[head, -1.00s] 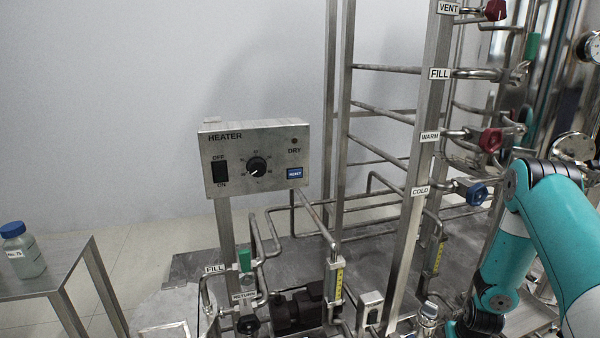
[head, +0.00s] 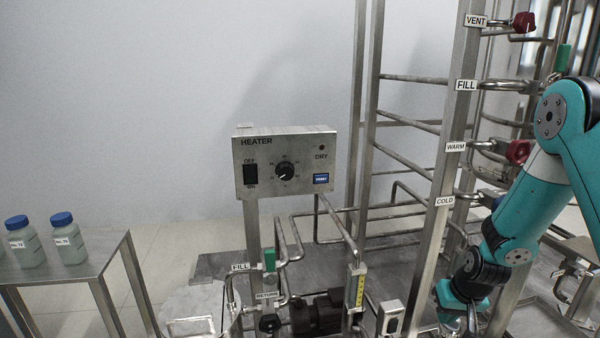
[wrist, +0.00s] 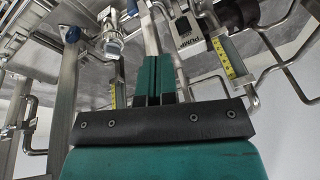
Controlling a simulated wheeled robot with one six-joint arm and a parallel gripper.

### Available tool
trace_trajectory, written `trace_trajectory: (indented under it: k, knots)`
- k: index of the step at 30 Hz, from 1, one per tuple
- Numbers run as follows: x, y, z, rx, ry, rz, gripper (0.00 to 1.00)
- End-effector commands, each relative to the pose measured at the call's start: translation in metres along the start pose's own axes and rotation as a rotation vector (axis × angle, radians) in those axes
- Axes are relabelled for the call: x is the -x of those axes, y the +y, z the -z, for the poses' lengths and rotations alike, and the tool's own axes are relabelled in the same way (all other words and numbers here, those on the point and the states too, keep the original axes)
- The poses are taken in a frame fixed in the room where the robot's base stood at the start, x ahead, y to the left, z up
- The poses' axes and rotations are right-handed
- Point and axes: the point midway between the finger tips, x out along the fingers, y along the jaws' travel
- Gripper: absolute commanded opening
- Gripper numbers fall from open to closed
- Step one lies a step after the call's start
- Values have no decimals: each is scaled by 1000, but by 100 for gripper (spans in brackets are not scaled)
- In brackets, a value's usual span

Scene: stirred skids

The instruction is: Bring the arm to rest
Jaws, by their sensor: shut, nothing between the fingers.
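My teal and white arm (head: 535,190) comes in from the right in the head view and bends downward in front of the pipe frame. Its lower end is near the bottom edge, where the fingers are hard to make out. In the wrist view my gripper (wrist: 153,78) has its two teal fingers together with nothing between them. It points toward pipes and a small box marked PUMP (wrist: 190,48), and I see no contact.
A heater box (head: 285,163) stands on a post at centre. The steel upright (head: 443,170) with valve labels is close left of my arm. A red valve handle (head: 518,151) is beside the arm. A side table (head: 85,262) at left holds blue-capped bottles (head: 68,238).

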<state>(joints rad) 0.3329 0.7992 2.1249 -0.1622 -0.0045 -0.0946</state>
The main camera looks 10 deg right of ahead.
Motion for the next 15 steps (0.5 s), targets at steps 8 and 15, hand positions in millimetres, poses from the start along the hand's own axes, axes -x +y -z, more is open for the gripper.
trace_trajectory:
  k: [8, 15]
  knots:
    - [141, -146, -37, 285, -60, 177, 0]
    - [235, -211, -126, 541, -136, 280, 0]
